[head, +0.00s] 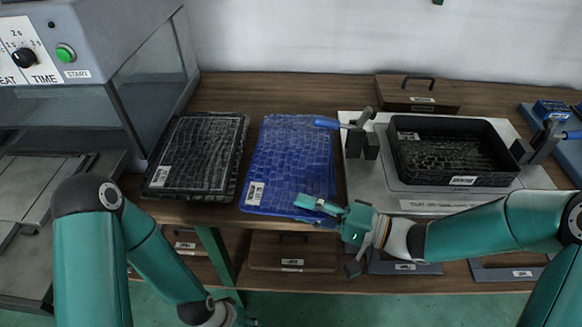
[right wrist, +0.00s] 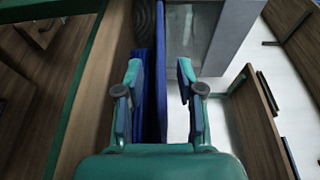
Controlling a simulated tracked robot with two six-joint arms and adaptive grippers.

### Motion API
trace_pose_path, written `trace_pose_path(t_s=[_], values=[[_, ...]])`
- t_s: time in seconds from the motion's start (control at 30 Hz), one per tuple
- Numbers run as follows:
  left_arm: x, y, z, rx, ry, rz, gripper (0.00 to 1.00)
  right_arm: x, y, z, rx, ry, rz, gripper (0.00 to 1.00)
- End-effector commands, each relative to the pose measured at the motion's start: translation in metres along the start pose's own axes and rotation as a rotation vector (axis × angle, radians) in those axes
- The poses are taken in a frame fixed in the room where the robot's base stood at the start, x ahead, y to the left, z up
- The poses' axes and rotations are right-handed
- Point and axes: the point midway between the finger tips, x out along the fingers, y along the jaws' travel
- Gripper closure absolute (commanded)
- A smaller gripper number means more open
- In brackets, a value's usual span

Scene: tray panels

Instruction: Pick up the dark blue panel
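The dark blue panel (head: 290,165) lies flat on the wooden table in the head view, with a white label near its front left corner. My right gripper (head: 314,207) is at its front right edge. In the right wrist view the blue panel (right wrist: 162,100) passes edge-on between the fingers of my right gripper (right wrist: 160,74). The fingers stand apart, with a visible gap between the panel and the right-hand finger. My left arm hangs low at the bottom left of the head view; its fingers are not clearly visible.
A black panel (head: 198,155) lies left of the blue one. To the right, a black tray (head: 400,175) sits on a grey fixture plate (head: 372,193) with a blue-handled clamp (head: 355,135). A machine (head: 100,45) stands at the left. A lidded wooden box (head: 415,97) is at the back.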

Motion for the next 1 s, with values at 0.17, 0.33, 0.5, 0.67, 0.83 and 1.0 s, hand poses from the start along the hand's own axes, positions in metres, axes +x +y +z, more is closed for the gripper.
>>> trace_pose_path(t_s=[0.17,0.33,0.5,0.67,0.83,1.0], values=[[0.0018,-0.0006,0.0000,0.000,0.000,0.000,0.60,0.0151,-0.0001,0.0004,0.000,-0.001,-0.001,0.62],[0.0015,-0.0005,0.0000,0.000,0.000,0.000,0.60,0.0153,-0.0003,-0.0001,0.000,0.000,0.000,0.62],[0.0015,-0.0005,0.0000,0.000,0.000,0.000,0.60,0.0151,-0.0003,0.0000,0.001,0.000,0.000,0.84],[0.0015,-0.0005,0.0000,0.000,0.000,0.000,0.60,0.0150,-0.0001,0.0000,0.001,0.000,0.000,1.00],[0.0015,-0.0006,0.0000,0.000,0.000,0.000,0.60,0.0149,0.0000,0.0000,0.000,0.000,0.000,1.00],[0.0014,-0.0005,0.0000,0.000,0.000,0.000,0.60,0.0148,0.0002,0.0001,0.001,0.000,0.001,1.00]])
